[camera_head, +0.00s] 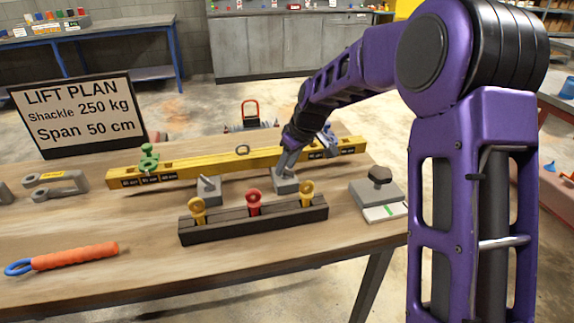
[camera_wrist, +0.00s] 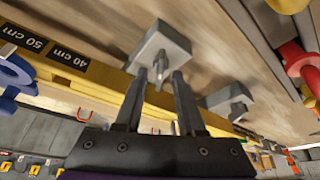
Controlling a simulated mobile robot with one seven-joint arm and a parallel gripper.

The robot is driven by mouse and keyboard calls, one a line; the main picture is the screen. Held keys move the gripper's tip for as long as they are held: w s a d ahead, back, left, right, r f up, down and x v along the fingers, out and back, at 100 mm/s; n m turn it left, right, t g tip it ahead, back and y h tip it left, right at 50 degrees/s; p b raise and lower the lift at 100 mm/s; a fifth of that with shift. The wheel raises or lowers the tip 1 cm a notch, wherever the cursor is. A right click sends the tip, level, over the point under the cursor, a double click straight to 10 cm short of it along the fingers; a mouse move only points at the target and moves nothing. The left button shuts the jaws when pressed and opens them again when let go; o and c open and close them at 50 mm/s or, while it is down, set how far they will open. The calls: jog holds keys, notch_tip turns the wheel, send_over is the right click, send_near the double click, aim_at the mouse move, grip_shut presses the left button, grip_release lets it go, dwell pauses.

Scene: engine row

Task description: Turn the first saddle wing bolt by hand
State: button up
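A yellow beam (camera_head: 200,168) lies along the table. A green saddle (camera_head: 149,160) with a winged top sits at its left end, by the distance labels. A blue saddle (camera_head: 326,138) is at its right part, partly behind my arm; it also shows in the wrist view (camera_wrist: 14,72). Which one is first, I cannot tell. My gripper (camera_head: 287,170) points down at a grey block with an upright pin (camera_head: 285,187). In the wrist view my gripper (camera_wrist: 160,76) has its fingers apart, with the pin between their tips. No contact with the pin is clear.
Another grey pin block (camera_head: 208,190) stands to the left. A dark rack (camera_head: 250,226) with yellow and red eye pieces is in front. A black-knobbed block (camera_head: 380,187) is at right. Shackles (camera_head: 58,185), an orange-handled tool (camera_head: 75,256) and the lift plan sign (camera_head: 78,114) are at left.

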jog(key=shift+c, duration=0.3)
grip_shut()
jog(key=shift+m, duration=0.4)
jog(key=m, duration=0.1)
jog(key=m+t+h, duration=0.1)
jog(key=m, duration=0.2)
jog(key=shift+s+a+m+h, duration=0.1)
jog(key=shift+a+m+h, duration=0.2)
jog(key=shift+h, duration=0.1)
jog(key=m+h, duration=0.1)
jog(key=m, duration=0.2)
jog(key=shift+m+t, duration=0.3)
jog(key=m+h, duration=0.1)
jog(key=m, duration=0.2)
jog(key=shift+a+r+m+h, duration=0.1)
jog(key=shift+m+h, duration=0.3)
jog(key=m+h+p, duration=0.1)
jog(key=m, duration=0.1)
jog(key=m+g+h+p, duration=0.1)
jog(key=m, duration=0.2)
jog(key=shift+w+a+r, duration=0.1)
jog(key=shift+w, duration=0.1)
jog(key=m+g+p, duration=0.1)
jog(key=m, duration=0.2)
jog(key=m+g+h+p, duration=0.1)
jog(key=m, duration=0.2)
jog(key=shift+w+p, duration=0.2)
jog(key=shift+p, duration=0.2)
jog(key=shift+m, duration=0.4)
